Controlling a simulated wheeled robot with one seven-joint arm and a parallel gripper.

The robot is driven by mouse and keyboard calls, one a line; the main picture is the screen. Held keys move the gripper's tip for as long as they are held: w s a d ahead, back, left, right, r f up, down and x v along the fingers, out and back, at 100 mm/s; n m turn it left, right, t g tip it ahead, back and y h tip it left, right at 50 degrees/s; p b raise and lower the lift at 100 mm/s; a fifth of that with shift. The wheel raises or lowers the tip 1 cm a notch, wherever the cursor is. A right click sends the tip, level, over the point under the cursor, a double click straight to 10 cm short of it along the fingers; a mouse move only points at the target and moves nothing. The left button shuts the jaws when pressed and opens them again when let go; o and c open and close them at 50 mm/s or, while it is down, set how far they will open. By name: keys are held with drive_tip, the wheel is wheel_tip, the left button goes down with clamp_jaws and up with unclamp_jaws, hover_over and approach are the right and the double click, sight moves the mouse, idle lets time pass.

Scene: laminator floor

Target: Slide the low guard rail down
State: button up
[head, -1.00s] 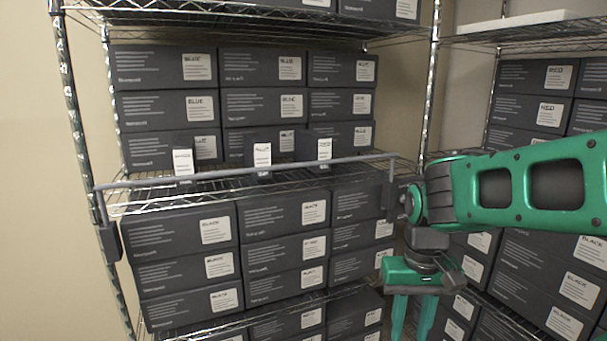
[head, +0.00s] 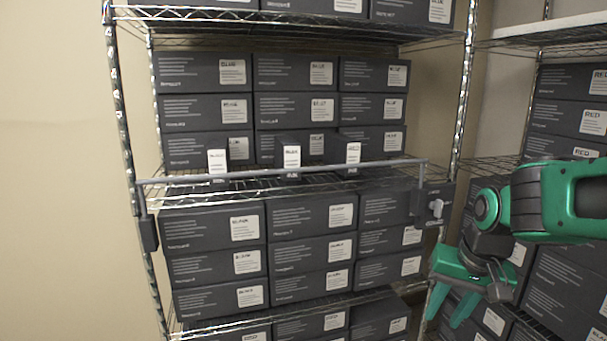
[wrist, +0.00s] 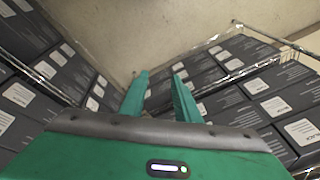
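The guard rail (head: 285,172) is a thin grey bar running across the front of the middle shelf in the head view. Its ends bend down into dark brackets at the posts, a left bracket (head: 148,234) and a right bracket (head: 428,203). The right bracket carries a small light-grey knob or latch (head: 437,208). My green gripper (head: 446,316) is below and right of the right bracket, apart from the rail. Its two fingers point down, spread with a gap, and hold nothing. The fingers also show in the wrist view (wrist: 160,95).
Dark boxes labelled BLUE (head: 290,72) stand stacked above the shelf, and more dark boxes (head: 312,215) sit below it. Small boxes (head: 289,158) stand just behind the rail. Another rack (head: 572,95) with red-labelled boxes is at the right. The wall at left is bare.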

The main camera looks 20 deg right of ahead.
drive_tip(key=w+a+r+m+t+y, duration=0.1)
drive_tip(key=w+a+r+t, duration=0.1)
drive_tip(key=w, duration=0.5)
drive_tip(key=w+a+r+m+t, duration=0.1)
drive_tip(key=w+a+r+t, duration=0.15)
drive_tip(key=w, duration=0.35)
drive_tip(key=m+t+y, duration=0.5)
drive_tip(key=t, duration=0.2)
approach(307, 171)
drive_tip(key=x, duration=1.1)
drive_tip(key=shift+r, duration=0.1)
clamp_jaws()
